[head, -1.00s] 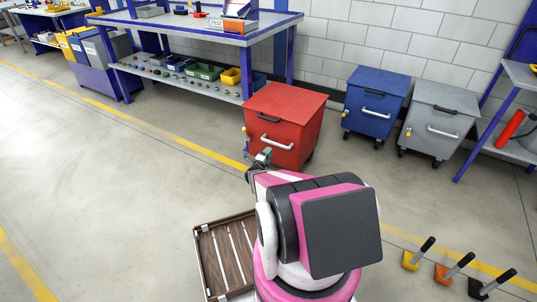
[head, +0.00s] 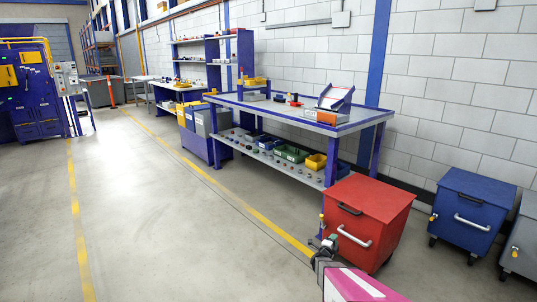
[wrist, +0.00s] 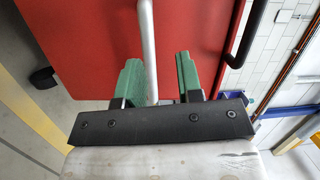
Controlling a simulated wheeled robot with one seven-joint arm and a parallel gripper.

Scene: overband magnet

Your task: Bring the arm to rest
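My gripper (head: 328,246) is low in the head view, in front of the left side of the red wheeled bin (head: 372,205). The wrist view shows its two green fingers (wrist: 160,75) spread apart. The bin's silver bar handle (wrist: 148,40) runs through the gap between them in that view, closer to the left finger. I cannot tell whether the bar lies between the fingers or just beyond them. The bin's red face (wrist: 100,45) fills much of the wrist view.
A workbench (head: 300,114) with trays stands behind the red bin. A blue bin (head: 472,205) and a grey bin (head: 522,240) stand to its right. A yellow floor line (head: 240,207) runs past the bench. The floor (head: 160,235) to the left is clear.

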